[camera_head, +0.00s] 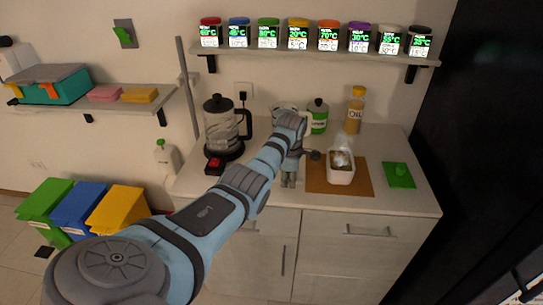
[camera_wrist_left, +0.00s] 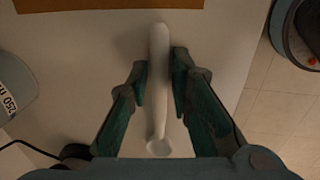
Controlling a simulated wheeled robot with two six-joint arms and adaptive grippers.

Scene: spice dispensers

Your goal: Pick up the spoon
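The pale spoon (camera_wrist_left: 158,75) lies on the counter in the left wrist view, its long handle pointing up the picture and its small bowl near the bottom. My left gripper (camera_wrist_left: 160,72) is open, with one finger on each side of the handle and narrow gaps between. In the head view my left gripper (camera_head: 289,181) points down at the counter's front edge. I cannot make out the spoon there; my arm and gripper cover that area. My right gripper is in neither view.
A brown board (camera_head: 361,187) with a white container (camera_head: 341,174) lies right of the gripper. A glass kettle (camera_head: 221,130) and a red switch (camera_head: 214,166) stand left. A green bottle (camera_head: 318,115) and an oil bottle (camera_head: 355,108) stand behind. Spice dispensers (camera_head: 298,34) line the shelf above.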

